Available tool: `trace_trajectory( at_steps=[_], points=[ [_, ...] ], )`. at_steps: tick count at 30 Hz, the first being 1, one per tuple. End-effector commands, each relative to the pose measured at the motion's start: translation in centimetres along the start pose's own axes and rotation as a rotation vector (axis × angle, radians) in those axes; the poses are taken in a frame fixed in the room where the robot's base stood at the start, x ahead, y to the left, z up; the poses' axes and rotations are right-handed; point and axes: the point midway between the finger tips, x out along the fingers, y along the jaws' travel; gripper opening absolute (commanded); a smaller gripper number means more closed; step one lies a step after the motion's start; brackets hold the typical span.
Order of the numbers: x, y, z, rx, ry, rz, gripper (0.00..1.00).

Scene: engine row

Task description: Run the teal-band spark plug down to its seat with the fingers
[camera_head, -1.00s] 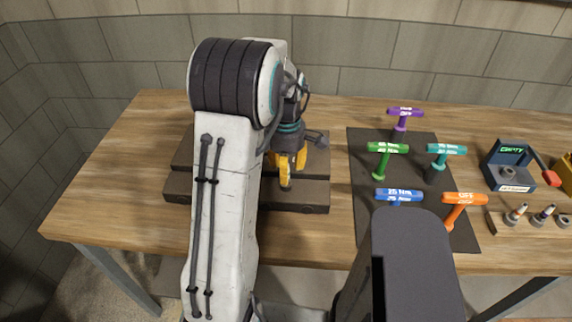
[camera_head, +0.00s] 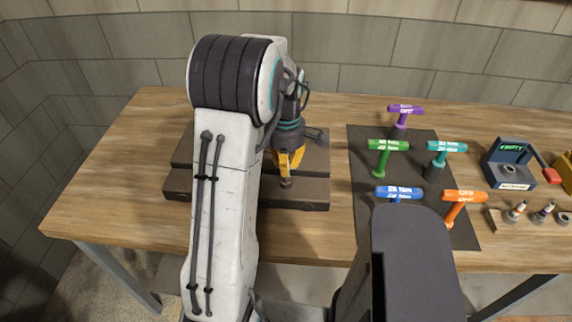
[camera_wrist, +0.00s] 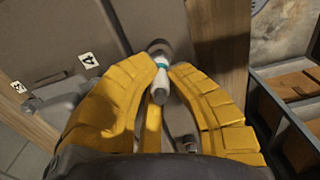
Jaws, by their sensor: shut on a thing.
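My gripper (camera_head: 288,162) has yellow fingers and is over the front step of the dark stepped engine block (camera_head: 305,192). In the wrist view, the fingers (camera_wrist: 165,72) are closed on the spark plug (camera_wrist: 161,66), which has a white body and a teal band. The plug's far end meets a round grey fitting on the block; how deep it sits cannot be told.
Several T-handled tools, such as the green one (camera_head: 388,146) and blue one (camera_head: 399,193), stand on a dark mat (camera_head: 365,150) to the right. A blue tester (camera_head: 511,165) stands farther right, with other plugs (camera_head: 516,211) in a holder. White number tags (camera_wrist: 88,59) mark the block.

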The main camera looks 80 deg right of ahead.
Motion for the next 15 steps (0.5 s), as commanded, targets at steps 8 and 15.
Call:
trace_trajectory(
  at_steps=[8,15],
  points=[
    [0.14,-0.02,0.01,0.244,0.0,-0.001,0.0],
    [0.2,-0.04,0.01,0.533,0.0,-0.001,0.0]
  ],
)
